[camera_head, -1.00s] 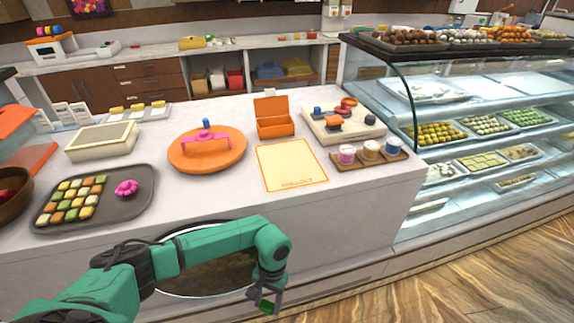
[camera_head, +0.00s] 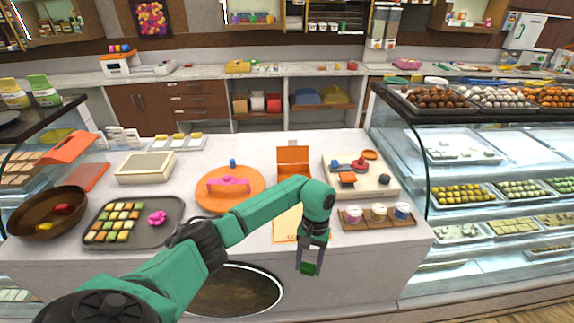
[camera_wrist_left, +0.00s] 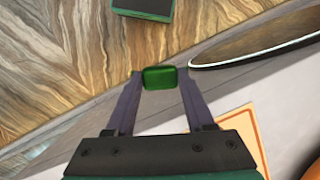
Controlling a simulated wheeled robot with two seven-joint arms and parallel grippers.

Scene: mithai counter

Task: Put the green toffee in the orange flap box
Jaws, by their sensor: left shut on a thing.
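The green toffee (camera_wrist_left: 160,77) is a small dark green block held between the two fingertips of my left gripper (camera_wrist_left: 160,82) in the left wrist view. In the head view my left gripper (camera_head: 308,262) hangs down with the green toffee (camera_head: 308,268) at its tips, at the counter's front edge. The orange flap box (camera_head: 293,164) stands on the counter behind my left arm, with its flap raised at the back. Part of its front is hidden by my arm. My right gripper is not in view.
An orange-edged sheet (camera_head: 284,226) lies before the box, partly hidden by my arm. A round orange board (camera_head: 212,201) is left of the box. A pale board with coloured pieces (camera_head: 384,189) and a wooden jar tray (camera_head: 350,225) are right. A dark sweets tray (camera_head: 174,222) is further left.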

